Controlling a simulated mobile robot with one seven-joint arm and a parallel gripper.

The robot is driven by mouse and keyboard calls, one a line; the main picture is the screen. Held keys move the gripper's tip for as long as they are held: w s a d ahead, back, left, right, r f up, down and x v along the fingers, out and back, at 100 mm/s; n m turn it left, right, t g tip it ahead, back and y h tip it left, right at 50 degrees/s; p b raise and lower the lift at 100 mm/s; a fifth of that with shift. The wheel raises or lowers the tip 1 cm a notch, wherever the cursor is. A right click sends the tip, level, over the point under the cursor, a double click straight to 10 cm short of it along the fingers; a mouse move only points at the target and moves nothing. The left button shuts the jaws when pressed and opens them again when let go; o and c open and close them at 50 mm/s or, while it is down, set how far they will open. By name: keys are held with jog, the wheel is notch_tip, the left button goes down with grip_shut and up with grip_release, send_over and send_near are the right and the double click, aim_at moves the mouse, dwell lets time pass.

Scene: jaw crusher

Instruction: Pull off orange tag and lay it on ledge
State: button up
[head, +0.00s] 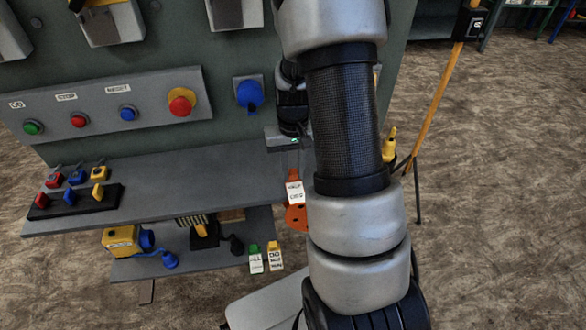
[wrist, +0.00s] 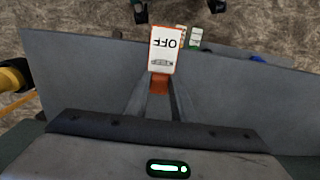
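My gripper (wrist: 158,82) has its two fingers closed around the orange end of the orange tag (wrist: 163,52). The tag's white face reads OFF in the wrist view. In the head view the tag (head: 295,191) hangs below my gripper (head: 293,168), by the right end of the grey ledge (head: 165,183). In the wrist view the tag overlaps the far edge of the ledge (wrist: 80,85); I cannot tell whether it touches it. An orange piece with dark holes (head: 297,217) shows just below the tag, partly behind my arm.
Red, blue and yellow padlocks stand in a black rack (head: 75,203) at the ledge's left. A lower shelf (head: 190,262) carries a yellow device (head: 122,240); a green tag (head: 255,258) and a yellow tag (head: 275,256) hang there. A yellow pole (head: 437,90) stands right. The ledge's middle is clear.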

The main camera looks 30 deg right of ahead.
jog(key=o, duration=0.5)
